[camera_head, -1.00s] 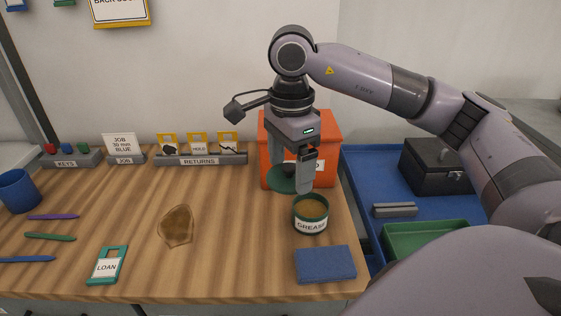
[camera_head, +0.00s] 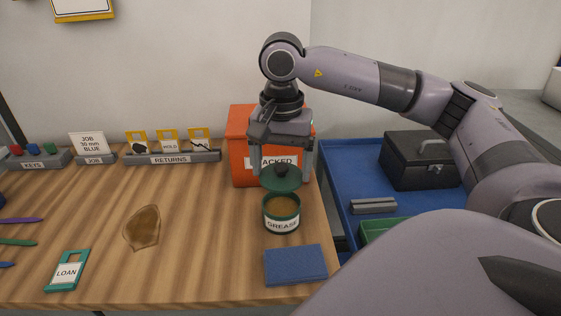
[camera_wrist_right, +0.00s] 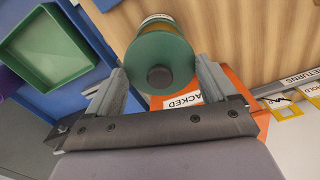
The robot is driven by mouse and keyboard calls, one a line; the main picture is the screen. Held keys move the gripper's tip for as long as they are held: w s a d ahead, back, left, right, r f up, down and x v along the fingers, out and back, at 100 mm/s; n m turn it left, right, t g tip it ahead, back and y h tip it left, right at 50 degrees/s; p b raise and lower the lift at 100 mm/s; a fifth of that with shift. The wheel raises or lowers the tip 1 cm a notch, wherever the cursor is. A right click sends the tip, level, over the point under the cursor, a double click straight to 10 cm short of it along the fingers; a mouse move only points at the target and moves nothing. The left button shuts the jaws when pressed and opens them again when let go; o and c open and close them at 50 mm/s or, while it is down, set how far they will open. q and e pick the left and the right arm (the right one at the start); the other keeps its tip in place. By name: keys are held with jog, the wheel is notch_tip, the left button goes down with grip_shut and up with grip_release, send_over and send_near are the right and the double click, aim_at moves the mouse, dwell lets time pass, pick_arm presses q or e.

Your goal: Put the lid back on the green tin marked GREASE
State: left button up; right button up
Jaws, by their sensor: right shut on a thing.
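The green tin marked GREASE (camera_head: 282,224) stands upright and open near the right end of the workbench, with brown grease showing inside. Its round green lid (camera_head: 281,184) has a dark knob on top. My right gripper (camera_head: 282,174) is shut on the lid, one finger at each side of the rim. The lid is held over the back part of the tin, apart from it, so the front of the opening shows. In the right wrist view the lid (camera_wrist_right: 170,52) sits between the fingers (camera_wrist_right: 160,82) and covers most of the tin (camera_wrist_right: 157,20). My left gripper is not in view.
An orange box (camera_head: 240,150) stands just behind the gripper. A blue cloth or pad (camera_head: 295,265) lies in front of the tin. A brown stain-like patch (camera_head: 142,228) and a LOAN tag (camera_head: 67,270) lie to the left. A blue surface with a dark toolbox (camera_head: 420,165) is to the right.

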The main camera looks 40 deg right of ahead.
notch_tip(320, 180, down, 5)
jog(key=b, duration=0.3)
jog(key=shift+f+b, duration=0.25)
jog(key=shift+b, duration=0.2)
dwell(0.8)
jog(key=shift+f+b, duration=0.3)
jog(key=shift+b, duration=0.25)
dwell(1.0)
dwell(0.3)
jog(key=o, duration=0.8)
jog(key=shift+r, duration=0.15)
